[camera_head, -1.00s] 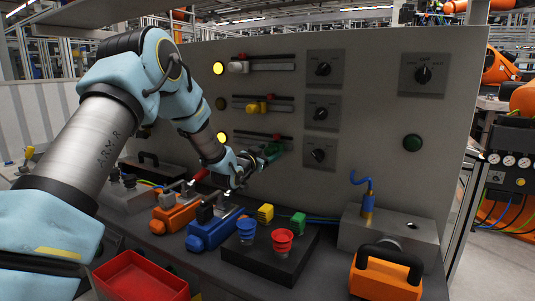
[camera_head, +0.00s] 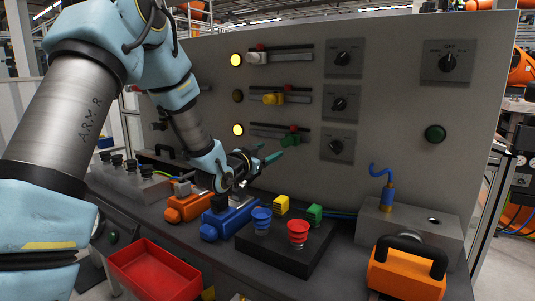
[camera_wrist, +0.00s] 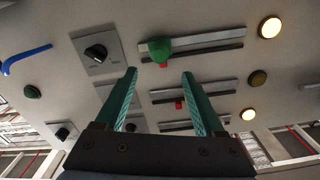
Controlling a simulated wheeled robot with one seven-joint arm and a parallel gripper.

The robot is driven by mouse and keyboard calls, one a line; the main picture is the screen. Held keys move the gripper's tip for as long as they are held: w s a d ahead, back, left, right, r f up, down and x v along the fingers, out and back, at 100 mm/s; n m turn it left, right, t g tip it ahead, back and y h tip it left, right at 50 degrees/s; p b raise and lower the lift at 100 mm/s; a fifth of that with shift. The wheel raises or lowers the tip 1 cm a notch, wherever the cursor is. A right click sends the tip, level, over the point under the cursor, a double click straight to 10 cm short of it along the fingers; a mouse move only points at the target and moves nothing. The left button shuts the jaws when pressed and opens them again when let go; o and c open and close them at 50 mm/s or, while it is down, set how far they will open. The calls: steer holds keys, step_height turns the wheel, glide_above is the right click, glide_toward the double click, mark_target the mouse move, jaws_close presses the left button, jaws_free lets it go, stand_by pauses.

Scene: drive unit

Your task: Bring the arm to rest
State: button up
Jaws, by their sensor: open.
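My gripper (camera_head: 267,157) is open and empty in front of the lower part of the grey panel (camera_head: 385,120). In the wrist view its two green fingers (camera_wrist: 159,76) stand wide apart with nothing between them. The green slider knob (camera_head: 290,140) on the lowest track is just beyond the fingertips; it also shows in the wrist view (camera_wrist: 159,48). The knob appears clear of the fingers. My arm reaches in from the left, bent over the bench.
A blue clamp block (camera_head: 228,220) and an orange one (camera_head: 187,207) lie below my gripper. A black block (camera_head: 285,255) with blue and red cups stands in front. A red bin (camera_head: 155,272) is at front left, an orange handled case (camera_head: 405,272) at right.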

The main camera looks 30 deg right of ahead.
stand_by(0.3)
steer(key=w+a+f+n+y, duration=0.1)
steer(key=a+y, duration=0.1)
steer(key=a, duration=0.2)
steer(key=w+a+f+n+y, duration=0.1)
steer(key=a+y, duration=0.1)
steer(key=a, duration=0.2)
steer(key=w+a+f+n+t+y, duration=0.1)
steer(key=w+a+f+y, duration=0.1)
steer(key=a, duration=0.2)
steer(key=shift+w+a+n, duration=0.1)
steer(key=shift+a+n, duration=0.15)
steer(key=shift+n, duration=0.05)
steer(key=s+a+f+n+g+y, duration=0.1)
steer(key=a+f+n+y, duration=0.15)
steer(key=a, duration=0.55)
steer(key=s+a+f+n+g+y, duration=0.1)
steer(key=s+a+f+n+y, duration=0.15)
steer(key=a, duration=0.55)
steer(key=s+a+f+n+g+y, duration=0.2)
steer(key=s+a+n+g+y, duration=0.2)
steer(key=s+a, duration=1.2)
steer(key=shift+s+a+f+n+g+y, duration=0.15)
steer(key=shift+s+a+n+g+y, duration=0.2)
steer(key=shift+n+g, duration=0.55)
